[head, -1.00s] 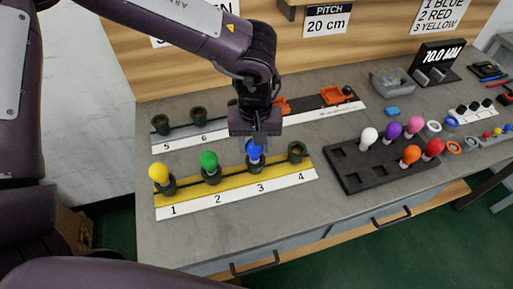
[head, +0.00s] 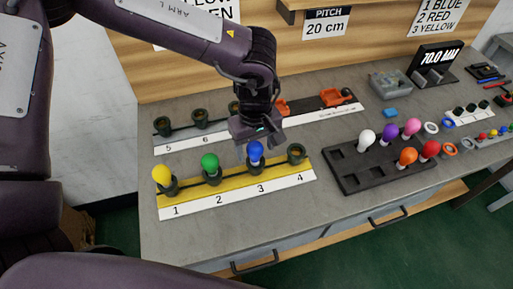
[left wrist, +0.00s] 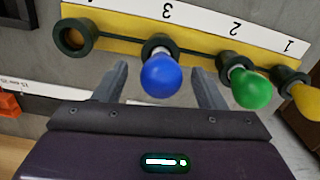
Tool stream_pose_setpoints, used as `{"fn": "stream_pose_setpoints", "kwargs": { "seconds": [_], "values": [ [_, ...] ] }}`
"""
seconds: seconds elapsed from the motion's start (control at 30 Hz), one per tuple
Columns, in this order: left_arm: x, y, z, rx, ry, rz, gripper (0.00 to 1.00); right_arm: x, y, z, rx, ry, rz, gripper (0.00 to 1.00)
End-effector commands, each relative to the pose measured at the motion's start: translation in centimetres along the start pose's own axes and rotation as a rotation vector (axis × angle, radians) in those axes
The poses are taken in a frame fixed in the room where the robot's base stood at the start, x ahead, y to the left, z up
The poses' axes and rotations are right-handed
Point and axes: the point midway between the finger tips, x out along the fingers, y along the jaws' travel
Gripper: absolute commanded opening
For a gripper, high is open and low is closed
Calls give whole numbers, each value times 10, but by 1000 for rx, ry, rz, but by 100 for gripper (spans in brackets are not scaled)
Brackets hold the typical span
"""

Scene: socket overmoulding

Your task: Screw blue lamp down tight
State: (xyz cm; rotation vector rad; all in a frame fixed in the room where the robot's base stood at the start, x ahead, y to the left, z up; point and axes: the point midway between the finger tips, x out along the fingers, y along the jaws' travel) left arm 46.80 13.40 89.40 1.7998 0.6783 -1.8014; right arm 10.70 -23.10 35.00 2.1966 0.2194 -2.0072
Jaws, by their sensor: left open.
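The blue lamp (head: 255,152) stands in the socket at number 3 on the yellow strip (head: 222,178). It looks roughly upright, and a pale band of its base shows above the dark socket (left wrist: 160,45) in the left wrist view. My left gripper (head: 254,143) is just above and behind the blue lamp. In the left wrist view, its two fingers (left wrist: 160,82) are spread, one on each side of the blue lamp (left wrist: 161,76), with visible gaps, not touching it. My right gripper is not in view.
A green lamp (head: 210,164) at 2 and a yellow lamp (head: 162,175) at 1 stand close by. The socket at 4 (head: 296,153) is empty. A dark tray (head: 345,178) with several coloured lamps lies to the right. Behind are more empty sockets (head: 200,117).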

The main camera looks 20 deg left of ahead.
Motion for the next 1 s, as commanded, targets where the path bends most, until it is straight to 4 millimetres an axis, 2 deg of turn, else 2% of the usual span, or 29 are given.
{"fn": "stream_pose_setpoints", "kwargs": {
  "seconds": [0.3,0.47,0.63,0.87,1.0],
  "values": [
    [0,-1,0,-358,-2,-3,64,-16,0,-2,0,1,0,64],
    [-1,0,0,-469,-1,-1,64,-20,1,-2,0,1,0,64],
    [-1,-1,1,-702,-2,-3,64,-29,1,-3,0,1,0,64],
    [0,0,0,-869,-1,-2,64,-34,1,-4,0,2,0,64],
    [-1,-1,1,-1064,-2,-3,64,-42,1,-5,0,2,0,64]
  ]
}}
